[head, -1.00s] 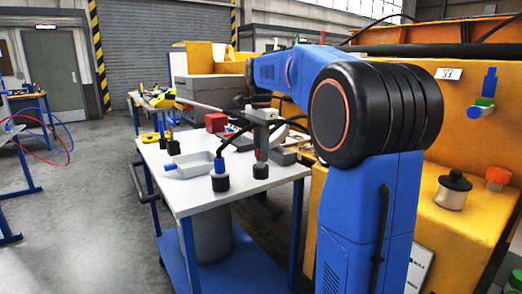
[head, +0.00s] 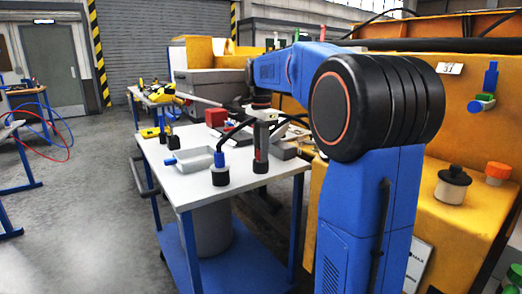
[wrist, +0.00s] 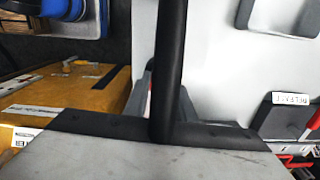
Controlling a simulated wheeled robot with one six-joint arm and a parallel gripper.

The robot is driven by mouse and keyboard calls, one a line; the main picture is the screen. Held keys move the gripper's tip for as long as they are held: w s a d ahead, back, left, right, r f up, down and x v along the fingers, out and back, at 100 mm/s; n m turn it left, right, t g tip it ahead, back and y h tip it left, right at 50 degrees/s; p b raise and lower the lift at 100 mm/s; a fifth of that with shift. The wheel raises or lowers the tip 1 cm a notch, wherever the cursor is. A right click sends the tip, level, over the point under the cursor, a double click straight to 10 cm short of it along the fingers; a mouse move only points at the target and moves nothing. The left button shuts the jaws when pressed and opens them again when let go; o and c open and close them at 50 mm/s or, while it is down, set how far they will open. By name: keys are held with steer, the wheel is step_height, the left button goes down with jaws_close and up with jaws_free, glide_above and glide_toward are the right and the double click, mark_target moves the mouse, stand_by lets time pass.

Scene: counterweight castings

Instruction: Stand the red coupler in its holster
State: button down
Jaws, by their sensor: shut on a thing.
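My gripper (head: 262,125) is above the right side of the white cart top, and its pale body also shows in the wrist view. It is shut on the red coupler (head: 261,142), which looks dark and upright and is partly covered by the fingers. A black holster (head: 261,166) is directly below it on the cart. The coupler's lower end meets or overlaps the holster in the head view; I cannot tell how deep it sits. A black hose (wrist: 170,60) runs up the middle of the wrist view, hiding what is between the fingers.
A blue coupler (head: 219,160) stands in another black holster (head: 220,178) to the left. A grey tray (head: 195,160) and a red block (head: 215,117) are on the cart (head: 190,194). Yellow machinery (head: 470,140) is close on the right. The cart's front left corner is clear.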

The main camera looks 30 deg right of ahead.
steer(key=c, duration=1.4)
jaws_free()
steer(key=shift+r, duration=0.1)
step_height(320, 180, up, 17)
steer(key=s+a+f+n+t, duration=0.2)
steer(key=s+a+f+n, duration=0.85)
steer(key=s+f, duration=0.35)
steer(key=s+a+f+n+t, duration=0.1)
steer(key=s+f+n, duration=0.3)
steer(key=s+f, duration=0.4)
steer(key=s+a+f+n+t, duration=0.1)
steer(key=s+a+f+n, duration=0.3)
steer(key=s+f, duration=0.4)
step_height(320, 180, down, 5)
steer(key=shift+a+r+t, duration=0.2)
steer(key=shift+t, duration=0.2)
